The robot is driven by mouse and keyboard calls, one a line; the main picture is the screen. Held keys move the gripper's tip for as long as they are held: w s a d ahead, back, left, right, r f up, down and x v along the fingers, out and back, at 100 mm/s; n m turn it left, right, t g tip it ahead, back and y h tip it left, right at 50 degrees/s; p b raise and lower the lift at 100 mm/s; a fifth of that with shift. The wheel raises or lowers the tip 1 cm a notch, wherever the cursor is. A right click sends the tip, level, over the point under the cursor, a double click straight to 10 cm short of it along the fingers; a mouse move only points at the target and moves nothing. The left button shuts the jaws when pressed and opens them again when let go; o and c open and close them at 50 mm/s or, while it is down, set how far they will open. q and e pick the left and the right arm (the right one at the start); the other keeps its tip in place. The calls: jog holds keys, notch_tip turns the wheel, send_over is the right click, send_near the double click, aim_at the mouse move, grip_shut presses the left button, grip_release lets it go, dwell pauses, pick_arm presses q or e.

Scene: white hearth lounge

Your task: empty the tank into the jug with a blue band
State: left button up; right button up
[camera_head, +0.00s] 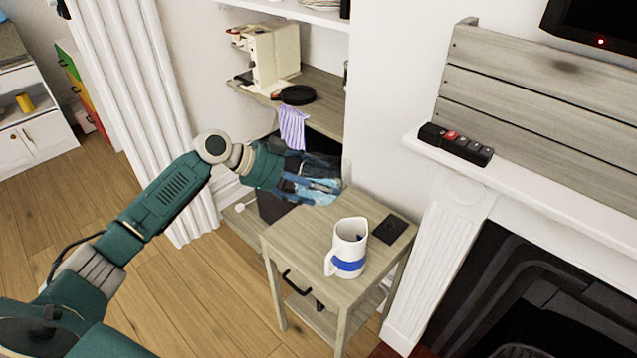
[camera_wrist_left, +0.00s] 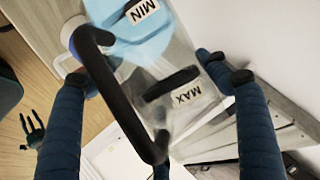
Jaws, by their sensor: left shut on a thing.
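The jug with a blue band (camera_head: 348,248), white and upright, stands on the small wooden side table (camera_head: 290,243). The tank (camera_wrist_left: 183,52) is clear, with a black handle and MIN and MAX labels. Light blue liquid shows at its MIN end in the left wrist view. In the head view the tank (camera_head: 321,196) is partly hidden by my left gripper (camera_head: 308,186), which is shut on it. They are beyond the table's back left edge, apart from the jug. A small dark fingered shape, apparently my right gripper (camera_wrist_left: 33,130), shows in the left wrist view; its opening is unclear.
A dark flat pad (camera_head: 390,229) lies beside the jug. The white mantel (camera_head: 540,185) and fireplace are at right. Open floor is at left.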

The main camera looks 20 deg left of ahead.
aim_at(318, 198)
pick_arm(q)
jog(key=shift+f+b, duration=0.45)
jog(key=shift+f, duration=0.5)
jog(key=shift+w+f+b, duration=0.1)
jog(key=shift+f+b, duration=0.4)
jog(key=shift+f, duration=0.4)
jog(key=shift+w+a+f+m+t+y+p, duration=0.1)
jog(key=shift+a+f+m+t+y+p, duration=0.15)
jog(key=shift+f+m+t+y+p, duration=0.5)
jog(key=shift+r+m+t+y+p, duration=0.65)
jog(key=shift+r+m+y+p, duration=0.4)
jog(key=shift+p, duration=1.45)
jog(key=shift+s+r+m+t+y+p, duration=0.3)
jog(key=shift+s+r+t+y+p, duration=0.15)
jog(key=shift+r+p, duration=0.35)
jog(key=shift+f, duration=0.1)
jog(key=shift+d+y+p, duration=0.1)
jog(key=shift+y+p, duration=0.15)
jog(key=shift+p, duration=0.1)
